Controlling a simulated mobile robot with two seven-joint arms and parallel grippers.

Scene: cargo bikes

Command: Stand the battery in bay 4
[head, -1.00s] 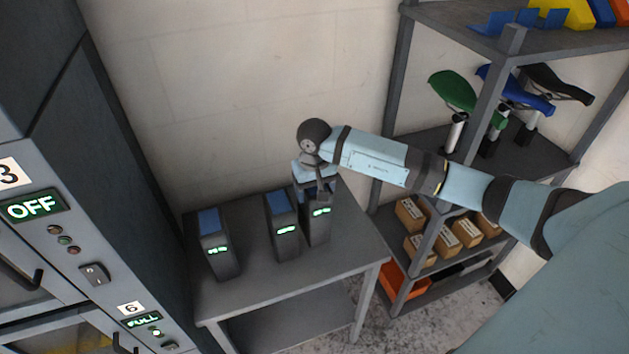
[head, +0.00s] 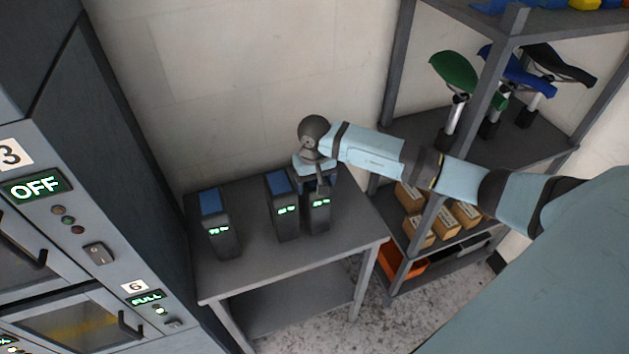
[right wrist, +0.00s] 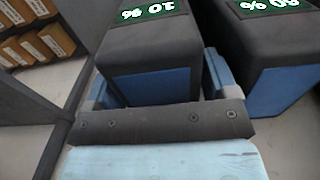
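Three dark batteries with blue tops and lit green displays are at the small grey table. My right gripper (head: 318,178) is at the top of the right-hand battery (head: 319,217), with a finger on each side. In the right wrist view that battery (right wrist: 150,85) fills the gap between the fingers, and the gripper looks shut on it. I cannot tell whether its base touches the table. The middle battery (head: 284,215) stands close beside it. The left battery (head: 220,235) stands apart. No bay labelled 4 shows. My left gripper is out of view.
The charging cabinet at left shows bay 3 reading OFF (head: 36,187) and bay 6 reading FULL (head: 147,298). The grey table (head: 265,275) stands against the wall. A shelf rack (head: 475,115) with saddles and cartons (head: 465,214) is at right.

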